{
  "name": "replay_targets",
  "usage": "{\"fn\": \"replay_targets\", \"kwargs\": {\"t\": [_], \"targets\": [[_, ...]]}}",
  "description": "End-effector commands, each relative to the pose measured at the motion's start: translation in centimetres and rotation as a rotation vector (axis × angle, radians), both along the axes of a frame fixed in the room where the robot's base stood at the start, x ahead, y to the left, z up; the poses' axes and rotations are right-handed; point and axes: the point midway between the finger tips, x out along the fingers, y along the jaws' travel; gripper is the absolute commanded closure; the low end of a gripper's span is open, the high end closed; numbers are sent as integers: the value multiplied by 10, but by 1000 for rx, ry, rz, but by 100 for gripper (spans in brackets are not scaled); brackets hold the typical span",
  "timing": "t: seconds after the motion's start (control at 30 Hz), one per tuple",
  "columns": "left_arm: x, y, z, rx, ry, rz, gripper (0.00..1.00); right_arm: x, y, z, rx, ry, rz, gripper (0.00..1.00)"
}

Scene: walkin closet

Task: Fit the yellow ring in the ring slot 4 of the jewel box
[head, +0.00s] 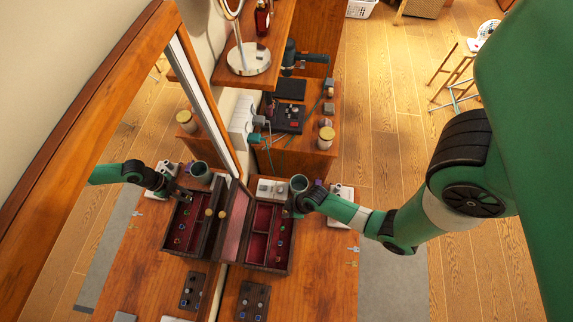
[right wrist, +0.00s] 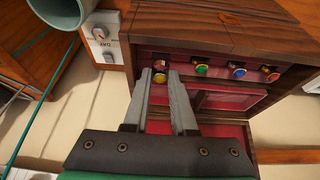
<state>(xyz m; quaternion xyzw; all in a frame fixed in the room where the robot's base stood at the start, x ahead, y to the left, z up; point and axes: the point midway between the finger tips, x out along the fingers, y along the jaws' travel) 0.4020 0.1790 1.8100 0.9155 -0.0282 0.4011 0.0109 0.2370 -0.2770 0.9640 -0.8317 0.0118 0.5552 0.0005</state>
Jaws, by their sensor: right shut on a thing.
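The jewel box (head: 268,262) is dark wood with a red lining and stands open on the dresser beside the mirror. In the right wrist view its ring row (right wrist: 220,60) holds several rings with coloured stones: a green one (right wrist: 201,69), a blue one (right wrist: 239,73) and a red one (right wrist: 270,77). My right gripper (head: 288,211) is at the box's far end. In the right wrist view it (right wrist: 166,76) is shut on the yellow ring (right wrist: 160,79), at the left end of the row. I cannot tell whether the ring sits in its slot. My left gripper is out of view.
A dark holder (head: 253,302) with small pieces lies in front of the box. A grey-green cup (head: 299,184) and a white switch box (head: 270,189) stand behind it. The large mirror (head: 190,60) at left reflects box and arm. Bare wood (head: 320,280) lies to the right.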

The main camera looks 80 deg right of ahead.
Motion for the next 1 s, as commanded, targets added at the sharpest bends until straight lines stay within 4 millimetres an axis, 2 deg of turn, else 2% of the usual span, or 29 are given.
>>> {"fn": "replay_targets", "kwargs": {"t": [0.47,1.0], "targets": [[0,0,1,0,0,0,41,0,0,0,0,0,0,100],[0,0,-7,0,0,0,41,0,0,-9,0,0,0,100]]}}
